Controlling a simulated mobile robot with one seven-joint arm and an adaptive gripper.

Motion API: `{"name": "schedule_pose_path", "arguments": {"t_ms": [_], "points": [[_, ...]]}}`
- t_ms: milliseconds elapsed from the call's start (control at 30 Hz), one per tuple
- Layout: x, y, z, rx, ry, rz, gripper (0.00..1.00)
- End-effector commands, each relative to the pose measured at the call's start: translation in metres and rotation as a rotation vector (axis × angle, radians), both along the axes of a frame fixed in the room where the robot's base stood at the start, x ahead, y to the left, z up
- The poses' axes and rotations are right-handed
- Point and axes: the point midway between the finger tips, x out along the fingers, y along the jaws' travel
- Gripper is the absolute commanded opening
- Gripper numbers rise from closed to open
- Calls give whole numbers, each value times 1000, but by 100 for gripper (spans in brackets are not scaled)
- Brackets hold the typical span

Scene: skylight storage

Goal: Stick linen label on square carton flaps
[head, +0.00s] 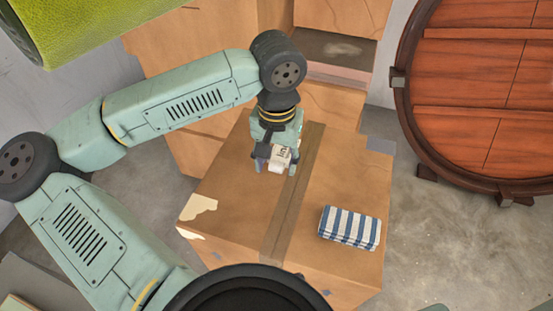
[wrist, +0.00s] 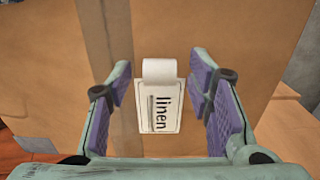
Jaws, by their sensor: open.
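The linen label (wrist: 158,108) is a white tag with black "linen" print and a curled white end. In the wrist view it lies against the brown carton face, between my open fingers (wrist: 161,72), with a gap on each side. It also shows small and partly hidden at my gripper (head: 274,166) in the head view. The square carton (head: 229,190) stands below, its top closed, with brown tape (head: 295,190) along the seam. The label is beside the tape; I cannot tell whether its edge overlaps it or whether it is stuck down flat.
A blue-and-white striped bundle (head: 349,227) sits on the carton's right flap. More cartons (head: 335,100) stand behind. A large round wooden barrel end (head: 480,85) is at the right, a green roll (head: 85,25) at top left. Concrete floor (head: 440,240) is clear at right.

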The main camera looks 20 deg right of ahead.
Motion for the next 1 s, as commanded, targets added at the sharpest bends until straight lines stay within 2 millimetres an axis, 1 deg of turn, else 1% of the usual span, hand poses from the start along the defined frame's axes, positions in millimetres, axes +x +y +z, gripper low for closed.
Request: {"name": "schedule_pose_path", "arguments": {"t_ms": [33, 1000], "points": [[0, 0, 4, 1, -1, 0, 47], [0, 0, 43, 0, -1, 0, 47]]}}
